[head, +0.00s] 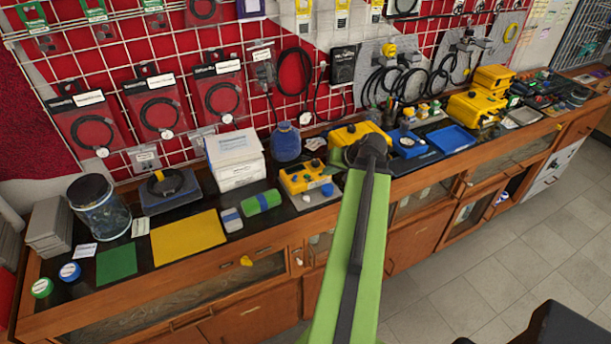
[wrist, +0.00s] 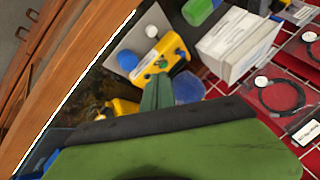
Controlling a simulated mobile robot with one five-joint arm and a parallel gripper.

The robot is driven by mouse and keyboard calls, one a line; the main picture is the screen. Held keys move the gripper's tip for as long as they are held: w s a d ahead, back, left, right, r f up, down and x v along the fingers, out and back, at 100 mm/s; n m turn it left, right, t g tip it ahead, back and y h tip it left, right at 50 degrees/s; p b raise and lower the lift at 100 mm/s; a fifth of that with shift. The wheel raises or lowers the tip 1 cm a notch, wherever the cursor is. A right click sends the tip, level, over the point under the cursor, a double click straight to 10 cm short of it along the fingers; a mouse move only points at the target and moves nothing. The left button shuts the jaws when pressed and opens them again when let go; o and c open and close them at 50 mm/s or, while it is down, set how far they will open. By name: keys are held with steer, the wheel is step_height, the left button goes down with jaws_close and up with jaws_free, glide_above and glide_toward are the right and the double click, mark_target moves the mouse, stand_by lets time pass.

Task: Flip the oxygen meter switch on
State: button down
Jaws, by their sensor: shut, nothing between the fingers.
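A yellow instrument box (head: 305,178) with dark knobs and a blue round part sits on a pale sheet on the bench, left of my arm. It also shows in the wrist view (wrist: 153,60), just beyond my fingertips. I cannot read a label saying which device is the oxygen meter, and I cannot make out its switch. In the wrist view my gripper (wrist: 158,84) is shut and empty, its green fingers pointing at the box's near side. I cannot tell if they touch it.
A second yellow box (head: 345,132) stands partly behind my arm. A blue jar (head: 286,143) and a white carton (head: 235,160) stand behind the instrument. Cables hang on the wire grid behind. The floor (head: 490,270) in front is clear.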

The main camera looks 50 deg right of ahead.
mark_target(294, 180)
steer(key=shift+w+f, duration=0.1)
steer(key=b+x, duration=0.9)
steer(key=x, duration=0.2)
steer(key=shift+s+f, duration=0.15)
steer(key=shift+s, duration=0.1)
steer(key=shift+w+a+r+p, duration=0.35)
steer(key=shift+w+a, duration=0.1)
steer(key=shift+w, duration=0.1)
steer(key=shift+w+a+r+p, duration=0.3)
steer(key=shift+w+a+p, duration=0.1)
steer(key=shift+w, duration=0.15)
steer(key=shift+w+a, duration=0.3)
steer(key=shift+w, duration=0.2)
